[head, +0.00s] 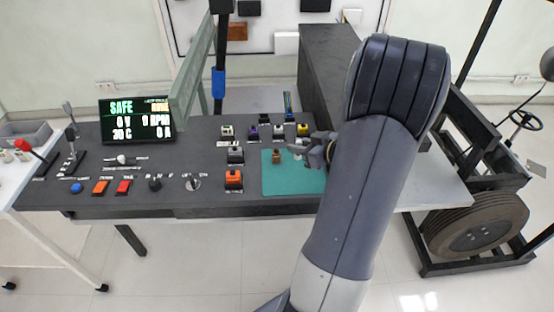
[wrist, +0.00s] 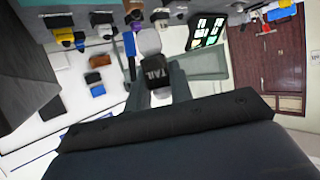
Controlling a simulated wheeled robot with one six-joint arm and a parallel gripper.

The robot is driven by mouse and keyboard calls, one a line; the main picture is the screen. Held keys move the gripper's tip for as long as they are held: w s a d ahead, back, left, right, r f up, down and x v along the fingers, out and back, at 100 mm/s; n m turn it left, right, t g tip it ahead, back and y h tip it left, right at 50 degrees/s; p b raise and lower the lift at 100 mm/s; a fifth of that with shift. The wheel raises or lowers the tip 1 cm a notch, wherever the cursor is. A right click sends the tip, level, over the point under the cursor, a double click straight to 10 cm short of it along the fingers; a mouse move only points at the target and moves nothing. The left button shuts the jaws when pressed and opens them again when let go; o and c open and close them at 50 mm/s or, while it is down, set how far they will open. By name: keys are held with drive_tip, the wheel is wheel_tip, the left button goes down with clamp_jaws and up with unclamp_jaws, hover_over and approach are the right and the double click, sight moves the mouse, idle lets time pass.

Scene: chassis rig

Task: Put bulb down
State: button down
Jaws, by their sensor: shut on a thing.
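The bulb (wrist: 150,42) shows in the wrist view with a pale rounded top and a black base lettered TAIL (wrist: 156,72). My gripper (wrist: 157,88) is shut on its base, one grey finger on each side. In the head view my gripper (head: 316,150) is above the right part of the green mat (head: 295,184), beside my large forearm. A small pale patch at the fingertips in the head view may be the bulb; it is too small to be sure.
A small brown piece (head: 277,157) stands on the mat. Several coloured connector blocks, including an orange one (head: 234,179), stand left of and behind it. A display (head: 136,120) reads SAFE. A dark cabinet (head: 325,75) stands behind; a wheeled chassis (head: 475,228) is at right.

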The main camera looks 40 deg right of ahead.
sight(296, 158)
drive_tip(key=shift+w+a+f, duration=0.15)
drive_tip(key=shift+w+f, duration=0.55)
drive_tip(key=shift+f, duration=0.2)
wheel_tip(296, 158, down, 4)
drive_tip(key=shift+s+r+b, duration=0.1)
drive_tip(key=shift+s+b, duration=0.05)
drive_tip(key=shift+b, duration=0.25)
drive_tip(key=shift+f, duration=2.2)
drive_tip(key=shift+f+b, duration=0.2)
drive_tip(key=shift+b, duration=0.15)
drive_tip(key=c, duration=1.3)
unclamp_jaws()
drive_tip(key=shift+o, duration=0.2)
drive_tip(key=shift+r, duration=0.1)
